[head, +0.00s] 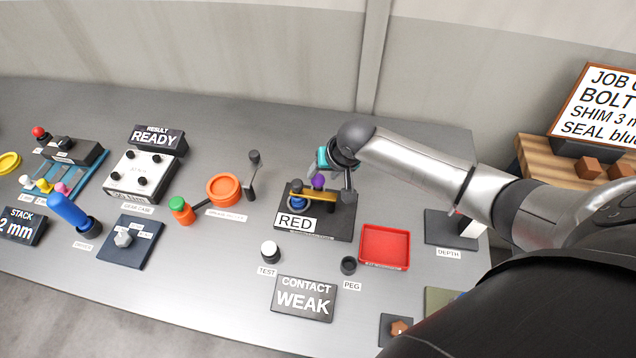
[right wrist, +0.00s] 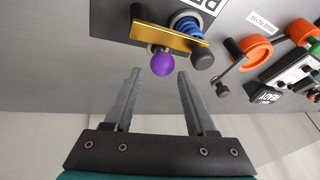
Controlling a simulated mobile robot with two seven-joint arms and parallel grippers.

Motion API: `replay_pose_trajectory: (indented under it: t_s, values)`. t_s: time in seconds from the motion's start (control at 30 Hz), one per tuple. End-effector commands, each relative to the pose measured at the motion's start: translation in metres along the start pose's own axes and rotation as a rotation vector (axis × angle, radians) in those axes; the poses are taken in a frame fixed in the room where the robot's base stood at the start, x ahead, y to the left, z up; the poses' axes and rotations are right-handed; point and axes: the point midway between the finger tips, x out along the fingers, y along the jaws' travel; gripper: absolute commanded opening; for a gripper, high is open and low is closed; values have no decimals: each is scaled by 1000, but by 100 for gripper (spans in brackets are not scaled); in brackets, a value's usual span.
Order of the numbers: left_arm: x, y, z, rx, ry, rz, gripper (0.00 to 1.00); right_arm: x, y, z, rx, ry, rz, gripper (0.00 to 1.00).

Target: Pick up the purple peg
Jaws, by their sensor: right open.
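The purple peg (head: 318,181) shows a rounded purple top at a gold bar (head: 313,195) on the dark block labelled RED (head: 340,224). In the right wrist view the purple peg (right wrist: 163,64) sits just beyond and between the fingertips, beside the gold bar (right wrist: 172,35). My right gripper (head: 330,172) is over the back of the block. In the right wrist view its two fingers (right wrist: 158,74) are apart with nothing between them. The peg's lower part is hidden. My left gripper is not in view.
A blue ringed part (head: 296,200) stands left of the peg, close to the gold bar. A red tray (head: 385,246) lies to the right. A black PEG holder (head: 348,265) and a white-topped TEST cylinder (head: 269,250) stand in front. An orange ring (head: 223,188) is further left.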

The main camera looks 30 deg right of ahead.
Motion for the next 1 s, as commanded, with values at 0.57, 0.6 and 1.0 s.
replay_pose_trajectory:
  t_s: [0.57,0.6,1.0]
  values:
    - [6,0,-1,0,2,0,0,48,-3,5,-1,0,0,56]
    - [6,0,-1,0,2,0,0,48,-3,5,-1,0,0,56]
    - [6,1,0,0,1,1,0,48,-3,5,0,-1,0,28]
